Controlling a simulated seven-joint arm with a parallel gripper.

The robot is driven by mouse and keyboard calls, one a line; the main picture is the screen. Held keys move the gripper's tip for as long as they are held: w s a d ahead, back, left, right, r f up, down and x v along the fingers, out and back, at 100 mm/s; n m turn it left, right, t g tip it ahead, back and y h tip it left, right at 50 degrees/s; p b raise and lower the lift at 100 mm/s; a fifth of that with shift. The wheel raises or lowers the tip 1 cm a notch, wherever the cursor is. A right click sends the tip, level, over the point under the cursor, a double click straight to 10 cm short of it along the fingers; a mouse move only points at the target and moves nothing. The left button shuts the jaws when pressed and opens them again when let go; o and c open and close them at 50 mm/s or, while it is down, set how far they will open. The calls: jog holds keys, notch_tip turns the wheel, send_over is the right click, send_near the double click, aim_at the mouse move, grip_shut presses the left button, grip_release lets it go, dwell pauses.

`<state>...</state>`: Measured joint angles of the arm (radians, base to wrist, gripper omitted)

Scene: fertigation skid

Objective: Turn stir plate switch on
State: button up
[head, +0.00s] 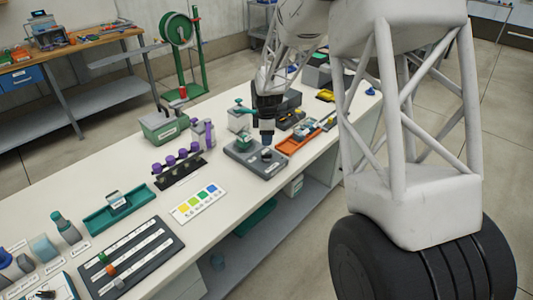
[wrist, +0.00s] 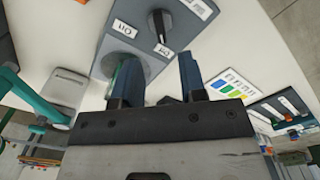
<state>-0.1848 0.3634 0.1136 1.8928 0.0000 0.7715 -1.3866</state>
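The stir plate (head: 248,166) is a flat dark-grey unit on the white bench. It carries a green-tinted vessel (head: 244,141) towards its back left. The round plate top (wrist: 122,60) shows partly behind my left finger. My gripper (head: 267,139) points down above the switch. In the wrist view its two fingers (wrist: 160,72) are apart with nothing between them.
An orange tray (head: 296,140) lies right of the stir plate. A colour card (head: 199,204) lies in front left. Purple-topped items in a dark rack (head: 180,171) and a green-grey box (head: 163,128) stand left. A white device with a teal lever (head: 239,117) stands close behind.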

aim_at(267, 157)
jog(key=shift+f, duration=0.15)
jog(key=shift+f, duration=3.75)
grip_shut()
